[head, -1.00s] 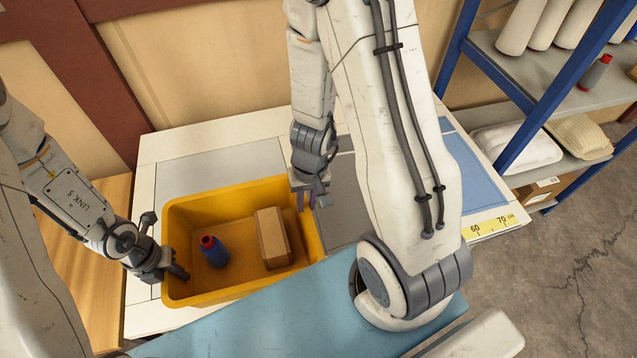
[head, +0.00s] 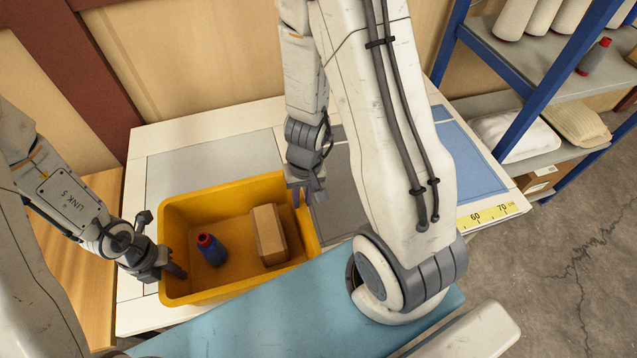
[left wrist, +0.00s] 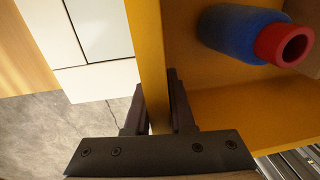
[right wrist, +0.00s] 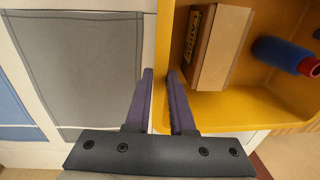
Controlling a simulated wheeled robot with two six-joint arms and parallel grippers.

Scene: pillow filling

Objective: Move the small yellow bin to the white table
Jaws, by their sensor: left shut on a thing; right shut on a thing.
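The small yellow bin (head: 180,207) is at the white table (head: 137,170), over its left front part; I cannot tell whether it touches the top. My left gripper (head: 175,272) is shut on the bin's left wall, which also shows between the fingers in the left wrist view (left wrist: 158,95). My right gripper (head: 302,195) is shut on the opposite wall, seen in the right wrist view (right wrist: 164,70).
A light blue surface (head: 260,318) lies in front of the bin. Grey and blue mats (head: 465,165) and a yellow ruler (head: 485,217) lie on the table. A blue-framed shelf (head: 535,110) with rolls and pillows stands at the right. A wooden surface (head: 100,270) is at the left.

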